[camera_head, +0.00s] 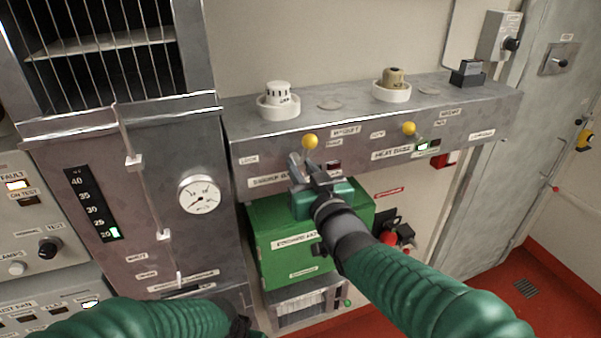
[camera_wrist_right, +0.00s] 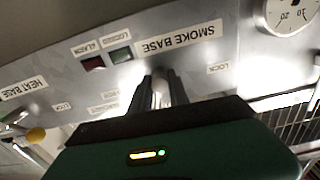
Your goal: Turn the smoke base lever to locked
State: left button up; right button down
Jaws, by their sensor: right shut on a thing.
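The smoke base lever with its yellow ball knob (camera_head: 310,141) stands on the front of the grey metal panel, below the white smoke detector (camera_head: 278,99) in its base. My right gripper (camera_head: 302,162) is at this lever, just under the ball. It is shut on the lever, whose shaft is mostly hidden by the fingers. The right wrist view shows the closed fingers (camera_wrist_right: 162,88) below the SMOKE BASE label (camera_wrist_right: 180,40). A dark red lamp (camera_wrist_right: 93,63) and a dark green lamp (camera_wrist_right: 121,54) sit beside that label. My left gripper's fingers do not show.
A second yellow-knobbed lever (camera_head: 409,128) stands to the right, under the heat detector (camera_head: 394,78), with a lit lamp (camera_head: 422,146) near it. A green box (camera_head: 290,255) is below the panel. A cabinet with a round gauge (camera_head: 200,194) stands left.

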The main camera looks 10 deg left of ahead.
jog(key=shift+f, duration=0.2)
dwell(0.7)
jog(key=c, duration=1.6)
grip_release()
jog(key=shift+o, duration=1.3)
jog(key=shift+w, duration=0.15)
jog(key=shift+o, duration=0.4)
jog(key=shift+w+a, duration=0.3)
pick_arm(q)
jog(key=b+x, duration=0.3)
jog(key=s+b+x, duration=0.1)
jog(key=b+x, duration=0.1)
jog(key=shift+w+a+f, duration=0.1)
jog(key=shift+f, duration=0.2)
pick_arm(e)
jog(key=v, duration=1.6)
jog(key=shift+s+d, duration=0.3)
